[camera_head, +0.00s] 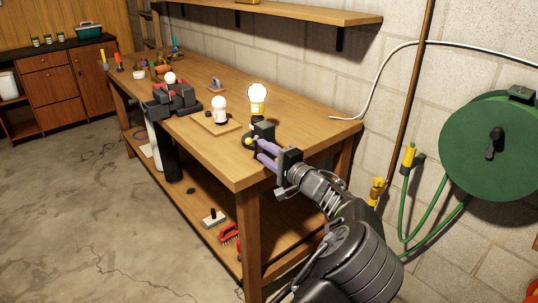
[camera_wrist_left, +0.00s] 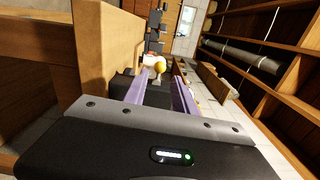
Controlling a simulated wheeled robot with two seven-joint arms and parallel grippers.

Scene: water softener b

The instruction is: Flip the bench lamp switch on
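A black box-like fixture (camera_head: 263,131) stands near the front end of the workbench. A yellow ball knob (camera_head: 249,141) shows at its lower left; I cannot tell whether this is the lamp switch. Above the box is a bright white bulb shape with a yellow base (camera_head: 257,97). A white round bulb in a holder (camera_head: 219,104) stands on a small wooden board left of it and looks unlit. My left gripper (camera_head: 259,150) has its purple fingers apart, close to the knob. In the left wrist view the knob (camera_wrist_left: 159,67) appears just beyond the open fingertips (camera_wrist_left: 160,78). My right gripper is not in view.
The wooden workbench (camera_head: 300,118) has a vise (camera_head: 172,98) farther left and tools at its far end. A block wall and shelf (camera_head: 310,14) stand behind. A green hose reel (camera_head: 490,145) hangs right. The bench top beyond the fixture is mostly clear.

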